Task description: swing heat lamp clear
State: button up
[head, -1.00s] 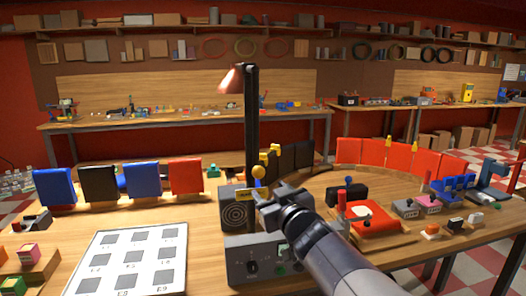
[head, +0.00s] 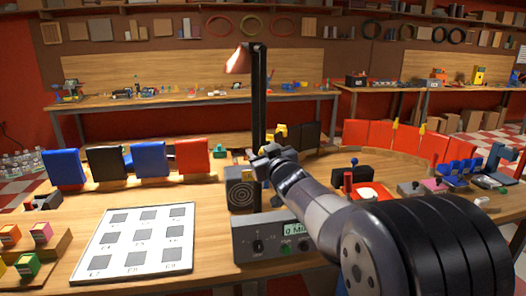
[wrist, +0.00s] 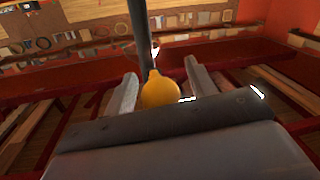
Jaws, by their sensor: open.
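The heat lamp has a copper shade (head: 240,60) at the top of a dark upright post (head: 259,100), with the shade out to the left. In the wrist view a yellow ball-shaped knob (wrist: 161,90) sits between the two fingers of my open gripper (wrist: 161,85), in front of the dark post (wrist: 140,35). I cannot tell whether the fingers touch it.
A speaker-like box (head: 240,190) and a grey control box (head: 270,236) stand below my gripper. A white marked board (head: 135,240) lies left. Blue, black and red panels (head: 193,155) stand behind it. A red device (head: 366,192) is to the right.

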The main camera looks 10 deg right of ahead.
jog(key=shift+w, duration=0.1)
jog(key=shift+c, duration=0.3)
grip_shut()
